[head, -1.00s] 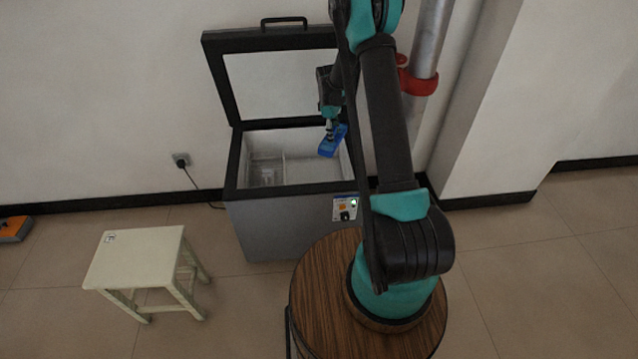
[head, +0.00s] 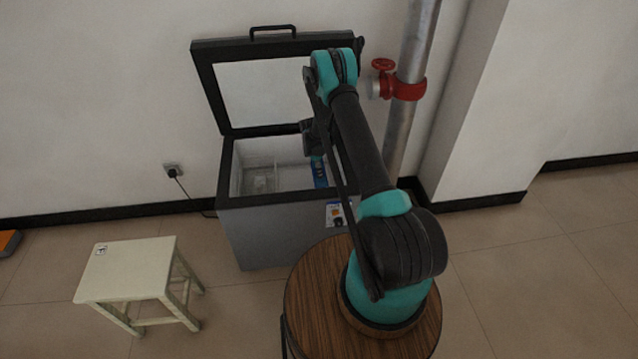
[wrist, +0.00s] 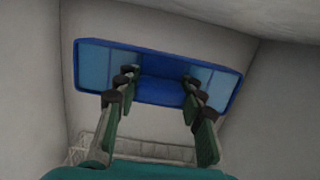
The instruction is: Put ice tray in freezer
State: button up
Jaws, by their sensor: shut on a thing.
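The freezer (head: 283,235) is a grey chest with its dark-framed lid (head: 265,95) standing open against the wall. The ice tray (head: 320,172) is blue and shows inside the freezer's right part, partly hidden by my arm. In the wrist view the blue ice tray (wrist: 160,92) lies across the picture, with lighter blue panels at both ends. My gripper (wrist: 160,82) is shut on the middle of the tray, one finger on each side. Pale freezer walls surround it in the wrist view. Whether the tray touches the freezer floor cannot be told.
A wire basket or divider (head: 262,182) is in the freezer's left part. A pale stool (head: 128,268) stands at the left front. A metal pipe with a red valve (head: 400,87) rises behind my arm. Tiled floor is clear at the right.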

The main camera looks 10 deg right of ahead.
aim_at(319, 182)
jog(key=shift+f, duration=3.6)
jog(key=shift+f, duration=0.15)
jog(key=o, duration=1.3)
jog(key=shift+o, duration=0.2)
